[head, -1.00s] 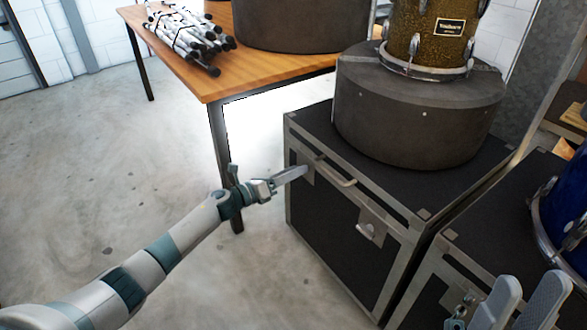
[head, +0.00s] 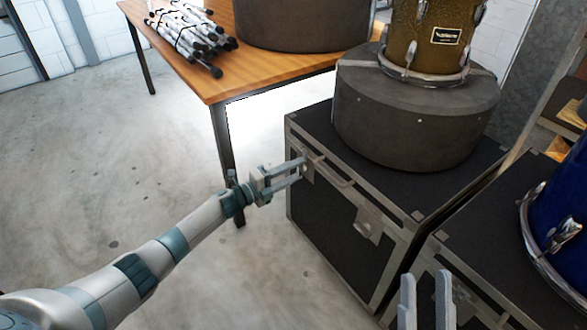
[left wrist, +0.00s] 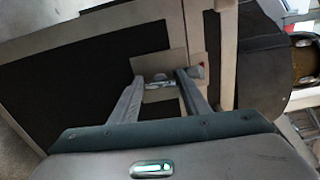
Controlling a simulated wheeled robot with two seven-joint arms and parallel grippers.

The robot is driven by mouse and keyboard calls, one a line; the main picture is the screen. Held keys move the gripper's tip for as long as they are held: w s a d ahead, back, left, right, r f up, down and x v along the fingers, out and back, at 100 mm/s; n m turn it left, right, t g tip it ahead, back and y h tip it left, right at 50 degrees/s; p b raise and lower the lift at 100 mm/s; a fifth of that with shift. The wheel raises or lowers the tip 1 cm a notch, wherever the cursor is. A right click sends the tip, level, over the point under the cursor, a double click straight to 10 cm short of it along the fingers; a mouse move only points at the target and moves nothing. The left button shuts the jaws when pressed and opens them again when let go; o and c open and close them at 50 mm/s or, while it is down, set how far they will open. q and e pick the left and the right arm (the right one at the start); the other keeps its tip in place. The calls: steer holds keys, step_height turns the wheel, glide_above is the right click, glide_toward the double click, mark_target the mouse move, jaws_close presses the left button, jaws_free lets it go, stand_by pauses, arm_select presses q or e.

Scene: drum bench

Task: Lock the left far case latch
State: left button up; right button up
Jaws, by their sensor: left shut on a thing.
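The black flight case (head: 330,230) with metal edges stands on the floor at the centre of the head view. Its left far latch (left wrist: 160,82) sits between my left fingertips in the left wrist view, partly covered by them. My left gripper (head: 301,169) is shut on this latch at the upper left of the case's front face. Whether the latch is locked cannot be told. The other latch (head: 368,222) is further right on the same face. My right gripper (head: 426,275) is open and empty at the bottom, with its fingers apart.
A carrying handle (head: 333,172) lies between the latches. A dark round drum case (head: 415,120) and a gold drum (head: 425,40) stand on the flight case. A wooden table (head: 210,75) is behind. A second case and a blue drum (head: 562,205) are at right.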

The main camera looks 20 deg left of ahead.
arm_select(q)
steer(key=shift+n, duration=0.5)
arm_select(e)
steer(key=shift+s+a+f+g, duration=0.1)
steer(key=shift+a+f+g, duration=0.2)
steer(key=shift+f+g, duration=0.15)
steer(key=shift+f, duration=0.1)
arm_select(q)
steer(key=o, duration=1)
steer(key=shift+o, duration=0.2)
steer(key=p+v, duration=0.2)
steer(key=v, duration=1.5)
steer(key=shift+s+p, duration=0.2)
steer(key=shift+p, duration=0.15)
arm_select(e)
step_height(320, 180, down, 7)
steer(key=w+a+g+h, duration=0.1)
steer(key=w+g, duration=0.1)
steer(key=g, duration=0.2)
steer(key=shift+w+a+r, duration=0.2)
arm_select(q)
steer(key=shift+a+f, duration=0.1)
